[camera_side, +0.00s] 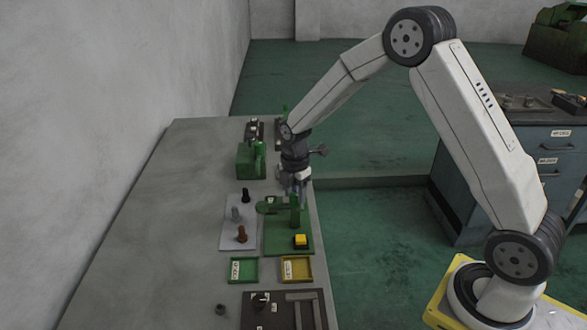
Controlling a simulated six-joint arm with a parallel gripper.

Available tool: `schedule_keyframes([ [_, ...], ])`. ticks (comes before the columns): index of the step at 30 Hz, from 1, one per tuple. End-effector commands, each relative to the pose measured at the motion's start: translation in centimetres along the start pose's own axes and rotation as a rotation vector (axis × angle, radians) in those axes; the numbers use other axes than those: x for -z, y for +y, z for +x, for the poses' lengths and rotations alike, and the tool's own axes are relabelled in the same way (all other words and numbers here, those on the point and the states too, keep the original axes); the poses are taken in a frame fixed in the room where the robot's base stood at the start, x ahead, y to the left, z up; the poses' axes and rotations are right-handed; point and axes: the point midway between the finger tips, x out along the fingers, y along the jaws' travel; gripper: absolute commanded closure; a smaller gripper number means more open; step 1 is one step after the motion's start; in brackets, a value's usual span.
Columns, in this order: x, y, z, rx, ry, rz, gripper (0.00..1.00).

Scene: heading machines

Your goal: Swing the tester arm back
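The tester appears to be the green device with a flat green base (283,242) near the right edge of the bench. A green post stands on the base, and a green arm (270,207) reaches left from it, over toward the grey plate. A yellow block (300,241) on a dark foot sits at the front of the base. My gripper (297,192) points down at the top of the post, very close to it. Whether it touches is too small to tell. The fingers are small and partly merged with the post, so their opening is unclear.
Left of the tester, a grey plate (229,240) holds black, grey and brown pieces. In front are a green tray (244,281), a yellow tray (297,280) and a dark fixture (257,315). A green machine (247,165) stands behind. The bench's left side is clear.

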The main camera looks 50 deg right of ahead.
Motion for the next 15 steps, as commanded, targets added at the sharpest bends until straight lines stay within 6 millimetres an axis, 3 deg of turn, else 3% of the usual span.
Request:
schedule_keyframes([
  [1, 0.01, 0.05, -0.06, -0.002, 0.0, 0.0, 0.32],
  [3, 0.01, 0.03, -0.04, -0.001, 0.0, 0.0, 0.19],
  [15, 0.0, -0.01, -0.27, 0.0, 0.0, 0.003, 0.19],
])
